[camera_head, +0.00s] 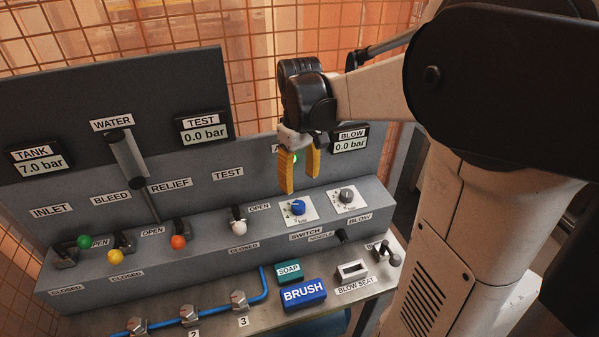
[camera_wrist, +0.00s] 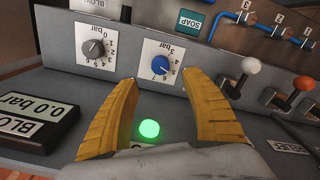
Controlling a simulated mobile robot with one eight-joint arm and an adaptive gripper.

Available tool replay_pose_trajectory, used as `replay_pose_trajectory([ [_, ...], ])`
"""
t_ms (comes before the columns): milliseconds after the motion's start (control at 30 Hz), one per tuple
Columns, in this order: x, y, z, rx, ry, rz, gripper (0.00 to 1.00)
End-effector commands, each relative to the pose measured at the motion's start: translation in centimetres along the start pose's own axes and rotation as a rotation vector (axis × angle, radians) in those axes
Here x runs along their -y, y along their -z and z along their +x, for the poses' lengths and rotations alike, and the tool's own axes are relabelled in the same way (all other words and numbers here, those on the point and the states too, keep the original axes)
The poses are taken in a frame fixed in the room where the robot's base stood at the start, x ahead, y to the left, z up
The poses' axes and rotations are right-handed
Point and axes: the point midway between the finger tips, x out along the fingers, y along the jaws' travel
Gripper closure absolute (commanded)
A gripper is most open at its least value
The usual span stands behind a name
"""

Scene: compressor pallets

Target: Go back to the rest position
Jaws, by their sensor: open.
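My gripper (camera_head: 300,170) has two yellow ribbed fingers, which are apart with nothing between them. It hangs in front of the grey control panel (camera_head: 120,200), above the blue knob (camera_head: 298,207) and the grey knob (camera_head: 347,196). In the wrist view my gripper (camera_wrist: 158,90) points at the panel, with the blue knob (camera_wrist: 160,65) and grey knob (camera_wrist: 95,48) beyond the fingertips. A lit green light (camera_wrist: 149,129) shows between the fingers. In the head view the fingers partly hide this light and its label.
Valve levers with green (camera_head: 84,242), yellow (camera_head: 115,257), orange (camera_head: 178,242) and white (camera_head: 239,227) knobs line the panel. A blue brush block (camera_head: 304,293) and a soap block (camera_head: 289,271) lie on the bench. A wire mesh fence (camera_head: 180,30) stands behind.

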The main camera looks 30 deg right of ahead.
Motion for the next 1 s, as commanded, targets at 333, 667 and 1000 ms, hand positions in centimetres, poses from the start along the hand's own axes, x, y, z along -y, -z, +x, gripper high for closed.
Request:
replay_pose_trajectory([
  [333, 0.0, 0.0, -2.2, 0.0, 0.0, 0.0, 0.45],
  [667, 0.0, 0.0, -2.2, 0.0, 0.0, 0.0, 0.45],
  [1000, 4.4, -1.9, -3.8, -0.132, -0.051, 0.03, 0.45],
])
